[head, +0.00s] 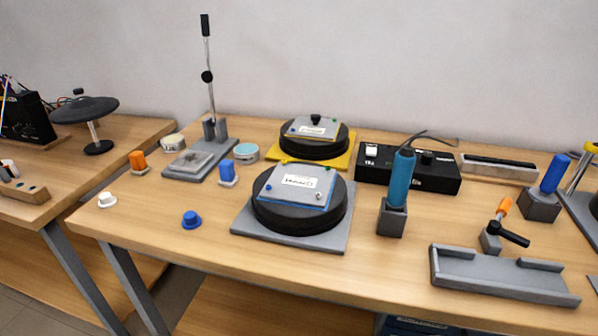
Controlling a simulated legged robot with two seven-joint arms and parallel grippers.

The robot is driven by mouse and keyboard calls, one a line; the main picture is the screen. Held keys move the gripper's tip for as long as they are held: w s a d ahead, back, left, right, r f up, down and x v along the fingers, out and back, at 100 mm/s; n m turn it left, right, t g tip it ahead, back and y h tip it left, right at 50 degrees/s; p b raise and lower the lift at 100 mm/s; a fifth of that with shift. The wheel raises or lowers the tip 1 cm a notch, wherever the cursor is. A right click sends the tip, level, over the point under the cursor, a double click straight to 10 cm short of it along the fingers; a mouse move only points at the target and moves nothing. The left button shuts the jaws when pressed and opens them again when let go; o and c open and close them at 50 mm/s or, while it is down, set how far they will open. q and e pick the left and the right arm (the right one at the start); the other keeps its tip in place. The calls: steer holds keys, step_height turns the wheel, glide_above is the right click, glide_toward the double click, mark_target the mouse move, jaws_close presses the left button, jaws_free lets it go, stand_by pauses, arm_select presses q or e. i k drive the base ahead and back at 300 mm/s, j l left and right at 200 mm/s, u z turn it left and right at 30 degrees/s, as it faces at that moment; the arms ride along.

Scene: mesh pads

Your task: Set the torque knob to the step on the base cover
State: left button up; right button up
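A black control box (378,170) stands at the back of the bench, right of centre. It has a white panel, small pale markings and a dark knob (428,158); the knob's setting is too small to read. A grey cover plate with blue edges (283,198) lies on a black round pad in the middle of the bench. Its white label (297,182) has writing that I cannot read. A second labelled plate (301,129) with a black knob on top lies on the pad behind. I cannot tell which is the base cover. Neither gripper is in view.
A teal screwdriver (401,178) stands upright in a grey holder in front of the box, its cable running behind. A grey tray (500,278) lies front right. Blue (192,219), white and orange small parts stand at left. The front middle edge is clear.

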mark_target(427, 158)
steer(key=k+l+z, duration=0.15)
steer(key=z, duration=0.2)
steer(key=l+z, duration=0.4)
steer(key=k+j, duration=0.05)
